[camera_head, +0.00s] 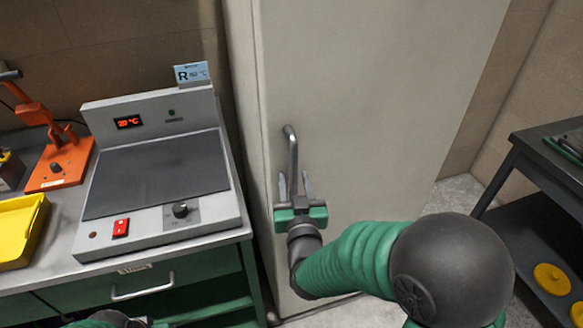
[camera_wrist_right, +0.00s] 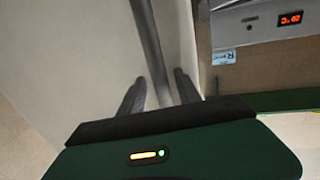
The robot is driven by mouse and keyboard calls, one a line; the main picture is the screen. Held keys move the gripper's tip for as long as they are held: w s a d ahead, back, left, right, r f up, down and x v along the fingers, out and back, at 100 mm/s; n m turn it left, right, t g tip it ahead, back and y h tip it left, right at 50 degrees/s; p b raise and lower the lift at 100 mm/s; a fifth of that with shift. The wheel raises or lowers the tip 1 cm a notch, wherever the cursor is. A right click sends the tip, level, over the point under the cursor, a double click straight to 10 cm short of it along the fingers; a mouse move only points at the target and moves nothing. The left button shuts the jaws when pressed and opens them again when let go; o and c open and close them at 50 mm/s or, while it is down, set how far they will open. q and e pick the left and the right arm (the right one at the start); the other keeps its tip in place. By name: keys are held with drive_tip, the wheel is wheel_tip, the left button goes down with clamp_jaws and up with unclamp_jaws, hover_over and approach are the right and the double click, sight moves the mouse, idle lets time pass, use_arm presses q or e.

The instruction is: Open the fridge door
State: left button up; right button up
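The fridge door (camera_head: 385,90) is a tall pale grey panel and looks closed. Its vertical metal bar handle (camera_head: 291,152) is near the door's left edge. It also shows in the wrist view as a grey bar (camera_wrist_right: 150,45). My right gripper (camera_head: 295,186) is at the lower part of the handle, fingers pointing at the door. In the wrist view the two fingers (camera_wrist_right: 160,90) are apart, with the bar running between them and visible gaps beside it. The handle's lower end is hidden by the gripper. A piece of my left arm shows at the bottom left; its fingers are not visible.
A hot plate unit (camera_head: 160,175) with a red display stands on a workbench (camera_head: 190,275) left of the fridge. An orange press (camera_head: 62,160) and yellow tray (camera_head: 20,228) are further left. A dark shelf (camera_head: 545,165) stands right; floor shows between it and the fridge.

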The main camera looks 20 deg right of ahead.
drive_tip(key=shift+s+r, duration=0.1)
drive_tip(key=shift+s+a+r, duration=0.2)
drive_tip(key=shift+s+r, duration=0.05)
drive_tip(key=shift+s, duration=0.15)
drive_tip(key=shift+c, duration=0.2)
drive_tip(key=shift+w+a, duration=0.15)
drive_tip(key=shift+a, duration=0.1)
drive_tip(key=c, duration=0.5)
drive_tip(key=shift+f, duration=0.1)
drive_tip(key=shift+c, duration=1)
drive_tip(key=shift+d, duration=0.3)
clamp_jaws()
drive_tip(key=shift+a, duration=0.1)
